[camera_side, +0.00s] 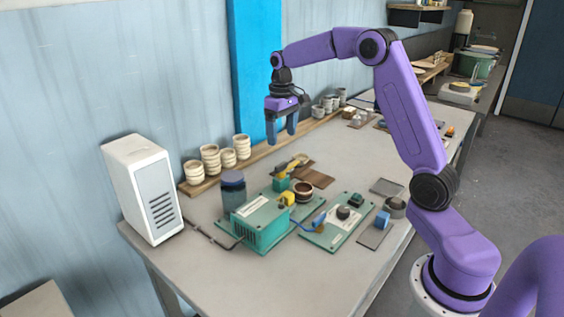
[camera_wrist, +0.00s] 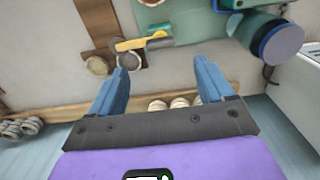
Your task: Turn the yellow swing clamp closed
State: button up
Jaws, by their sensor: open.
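The yellow swing clamp (camera_side: 291,166) stands on a small green block (camera_side: 281,183) behind the green box on the table. In the wrist view, the yellow clamp arm (camera_wrist: 130,44) lies beside a teal block (camera_wrist: 158,40), reaching left over a brown board. My gripper (camera_side: 281,134), purple with blue fingers, hangs high above the table near the blue wall strip, fingers pointing down. It is open and empty, apart from the clamp. In the wrist view, the clamp is just beyond the open fingers (camera_wrist: 161,66).
A green box (camera_side: 261,224) with a yellow part (camera_side: 287,199) stands in front of the clamp. A dark-lidded jar (camera_side: 233,186) is left of it. Stacked cups (camera_side: 211,158) line a wooden shelf (camera_side: 260,152) by the wall. A white unit (camera_side: 147,188) stands at left.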

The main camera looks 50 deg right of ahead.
aim_at(282, 164)
notch_tip(282, 164, down, 10)
jog(key=shift+f, duration=0.1)
jog(key=shift+c, duration=0.3)
grip_shut()
